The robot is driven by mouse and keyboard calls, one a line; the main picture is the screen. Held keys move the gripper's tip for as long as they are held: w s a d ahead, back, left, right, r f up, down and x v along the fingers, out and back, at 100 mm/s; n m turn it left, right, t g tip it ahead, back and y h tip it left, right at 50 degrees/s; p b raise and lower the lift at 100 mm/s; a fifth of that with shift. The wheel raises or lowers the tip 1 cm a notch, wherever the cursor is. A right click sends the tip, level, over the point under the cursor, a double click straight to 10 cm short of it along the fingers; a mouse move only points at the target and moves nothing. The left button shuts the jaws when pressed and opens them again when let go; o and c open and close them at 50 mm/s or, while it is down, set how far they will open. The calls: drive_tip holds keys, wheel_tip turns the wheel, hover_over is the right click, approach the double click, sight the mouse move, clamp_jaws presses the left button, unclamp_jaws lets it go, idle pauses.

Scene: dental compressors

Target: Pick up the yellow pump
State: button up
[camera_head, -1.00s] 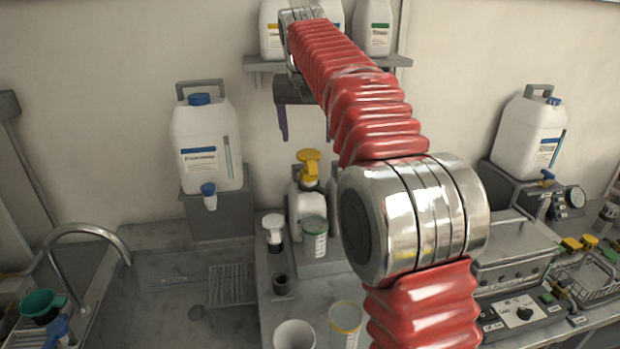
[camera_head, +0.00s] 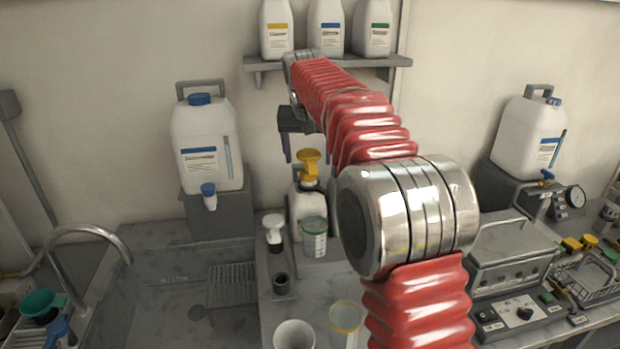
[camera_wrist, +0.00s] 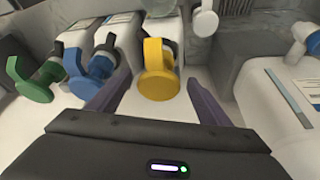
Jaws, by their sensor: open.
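The yellow pump (camera_head: 309,165) tops a white bottle (camera_head: 306,205) standing upright on the counter's raised back part in the head view. In the wrist view the yellow pump (camera_wrist: 158,70) shows large in the middle, its round end facing the camera. My gripper (camera_wrist: 160,80) is open, with one purple finger to the left and one to the right of the pump; I see no contact. In the head view my gripper (camera_head: 306,155) hangs just above the pump, fingers pointing down. My red arm hides the area right of the bottle.
In the head view, a shelf (camera_head: 330,62) with bottles is above, and a graduated cup (camera_head: 314,238) stands before the yellow-pump bottle.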

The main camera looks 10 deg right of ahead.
sight(309, 167)
drive_tip(key=shift+w+f, duration=0.1)
drive_tip(key=shift+f, duration=0.15)
drive_tip(key=shift+x, duration=2.45)
drive_tip(key=shift+c, duration=0.6)
drive_tip(key=c, duration=1.1)
